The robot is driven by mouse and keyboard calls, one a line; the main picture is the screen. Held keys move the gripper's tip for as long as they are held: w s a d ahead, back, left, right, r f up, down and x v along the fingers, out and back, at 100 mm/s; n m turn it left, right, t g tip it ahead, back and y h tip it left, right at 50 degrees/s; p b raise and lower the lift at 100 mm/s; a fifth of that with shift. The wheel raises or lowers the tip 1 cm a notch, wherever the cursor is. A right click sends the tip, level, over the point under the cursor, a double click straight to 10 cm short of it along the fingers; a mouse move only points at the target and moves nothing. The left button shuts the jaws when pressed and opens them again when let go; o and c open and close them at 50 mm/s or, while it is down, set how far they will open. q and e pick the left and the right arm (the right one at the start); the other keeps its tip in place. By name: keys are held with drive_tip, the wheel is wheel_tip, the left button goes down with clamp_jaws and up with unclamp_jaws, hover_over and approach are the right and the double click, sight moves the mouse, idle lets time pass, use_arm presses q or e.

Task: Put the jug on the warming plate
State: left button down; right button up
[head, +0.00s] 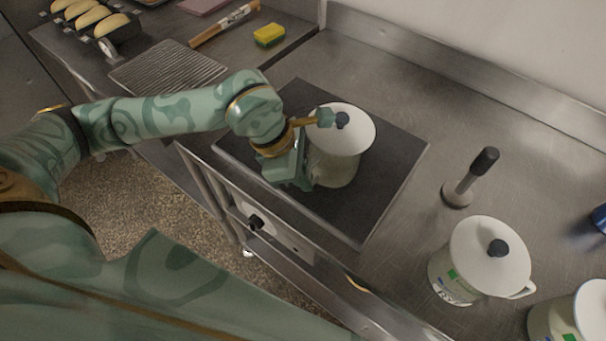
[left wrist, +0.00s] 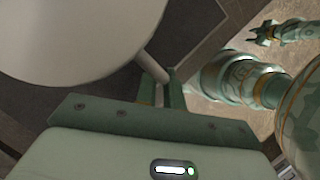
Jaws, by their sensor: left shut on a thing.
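The jug (head: 338,165) is pale, with a white lid and a dark knob. It is upright over the dark warming plate (head: 385,165); whether its base touches the plate is hard to tell. My left gripper (head: 300,155) is at the jug's left side, shut on its handle. In the left wrist view the jug (left wrist: 75,35) fills the upper left, and its handle (left wrist: 158,70) runs between the fingers (left wrist: 160,95). My right gripper (left wrist: 262,33) shows small at the upper right of that view; its jaw opening is unclear. It is not in the head view.
A lidded jug with a green label (head: 460,275) and another at the corner (head: 553,318) stand at the lower right. A black-handled tool (head: 472,178) stands right of the plate. A wire rack (head: 165,70), rolling pin (head: 225,24) and sponge (head: 269,35) lie farther back. A control knob (head: 256,222) is in front.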

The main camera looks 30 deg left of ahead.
use_arm(q)
drive_tip(key=c, duration=1.5)
unclamp_jaws()
drive_tip(key=shift+s+f, duration=0.1)
drive_tip(key=p+v, duration=0.1)
drive_tip(key=v, duration=1.1)
